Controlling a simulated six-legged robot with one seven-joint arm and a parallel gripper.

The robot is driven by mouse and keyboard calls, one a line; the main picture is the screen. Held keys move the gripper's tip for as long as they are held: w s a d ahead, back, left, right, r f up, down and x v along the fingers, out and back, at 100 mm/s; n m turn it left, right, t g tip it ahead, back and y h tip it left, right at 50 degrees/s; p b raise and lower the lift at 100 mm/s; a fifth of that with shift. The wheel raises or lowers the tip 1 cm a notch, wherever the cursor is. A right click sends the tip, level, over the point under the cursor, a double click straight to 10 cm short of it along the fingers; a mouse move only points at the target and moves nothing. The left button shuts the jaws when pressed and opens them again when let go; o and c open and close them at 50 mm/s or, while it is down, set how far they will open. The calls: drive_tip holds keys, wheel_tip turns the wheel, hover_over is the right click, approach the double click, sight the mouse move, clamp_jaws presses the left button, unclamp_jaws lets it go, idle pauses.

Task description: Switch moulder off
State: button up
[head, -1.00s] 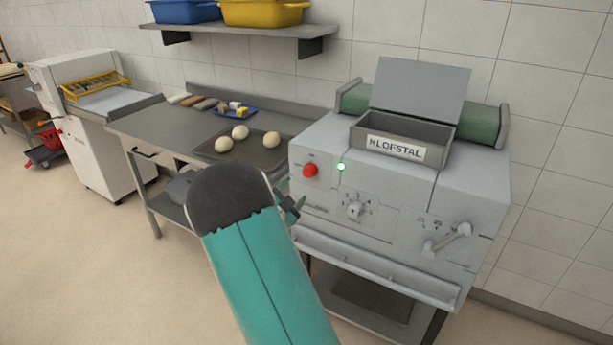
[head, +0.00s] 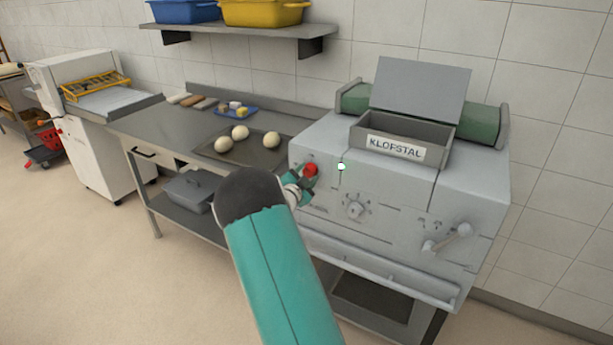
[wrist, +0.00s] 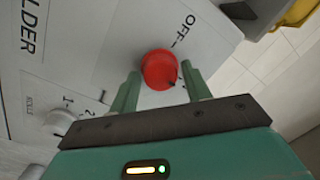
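The moulder (head: 390,190) is a grey machine labelled KLOFSTAL, standing at the right in the head view. Its red knob (head: 311,170) is at the upper left of the front panel. In the wrist view the red knob (wrist: 159,69) has an "OFF" mark to its upper right and a small dark mark on its lower right side. My gripper (wrist: 161,84) is open, with one green finger on each side of the knob's lower part. Whether the fingers touch it cannot be told. In the head view my gripper (head: 303,184) is at the knob, partly hidden by my arm.
A grey dial (head: 355,207) and a lever (head: 447,238) sit on the same panel. A small white-green light (head: 341,167) shows right of the knob. A steel table (head: 180,125) with a dough tray (head: 262,155) stands left of the moulder.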

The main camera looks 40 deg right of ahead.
drive_tip(key=c, duration=0.6)
drive_tip(key=shift+n, duration=0.4)
drive_tip(key=n, duration=0.2)
drive_tip(key=shift+a+n, duration=0.1)
drive_tip(key=shift+n, duration=0.2)
drive_tip(key=n, duration=0.3)
drive_tip(key=shift+r+g+y, duration=0.1)
drive_tip(key=shift+g+y, duration=0.2)
drive_tip(key=n, duration=0.5)
drive_tip(key=shift+w+g, duration=0.1)
drive_tip(key=shift+g, duration=0.3)
drive_tip(key=n, duration=0.5)
drive_tip(key=shift+w+g, duration=0.1)
drive_tip(key=shift+g, duration=0.2)
drive_tip(key=shift+n, duration=0.3)
drive_tip(key=o, duration=1)
drive_tip(key=shift+c, duration=0.2)
